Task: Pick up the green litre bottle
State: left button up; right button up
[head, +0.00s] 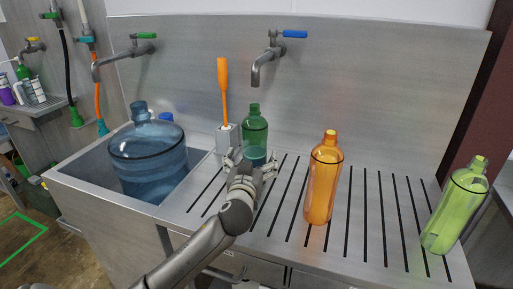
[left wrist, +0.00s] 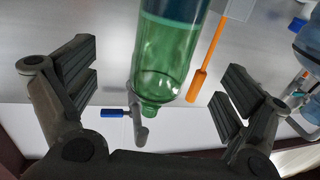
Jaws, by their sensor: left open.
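A dark green see-through bottle (head: 254,128) stands upright on the slotted steel drainboard (head: 345,245), near the back wall. Its lower part is hidden behind my left gripper (head: 253,163), which reaches it from the front. In the left wrist view, which is upside down, the green bottle (left wrist: 165,60) with a blue band lies between the fingers of my left gripper (left wrist: 160,82). The fingers are open, with a gap on each side of the bottle. A lighter, lime-green bottle (head: 455,208) with a yellow cap stands at the far right. My right gripper is not in view.
An orange bottle (head: 322,180) stands right of my gripper. An orange-handled brush (head: 223,90) in a grey holder (head: 227,139) stands close left of the green bottle. A large blue jug (head: 148,160) sits in the sink basin. A tap (head: 265,62) juts out above.

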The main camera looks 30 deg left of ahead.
aim_at(254, 147)
pick_arm(q)
jog(key=shift+w+a+r+p, duration=0.2)
jog(key=shift+w+a+r, duration=0.05)
jog(key=shift+w, duration=0.3)
jog(key=shift+w+a+r+p, duration=0.15)
jog(key=shift+w+a+r, duration=0.1)
jog(key=shift+w, duration=0.25)
jog(key=shift+w+a+f, duration=0.1)
jog(key=shift+w+a, duration=0.05)
jog(key=shift+w, duration=0.2)
jog(key=shift+w+a+f, duration=0.1)
jog(key=shift+w, duration=0.15)
jog(key=shift+w+a, duration=0.2)
jog(key=w+a+p, duration=0.1)
jog(key=w+a+r+p, duration=0.1)
jog(key=w, duration=0.1)
jog(key=shift+w+a+f, duration=0.1)
jog(key=shift+w+a, duration=0.05)
jog(key=shift+w, duration=0.45)
jog(key=shift+s, duration=0.1)
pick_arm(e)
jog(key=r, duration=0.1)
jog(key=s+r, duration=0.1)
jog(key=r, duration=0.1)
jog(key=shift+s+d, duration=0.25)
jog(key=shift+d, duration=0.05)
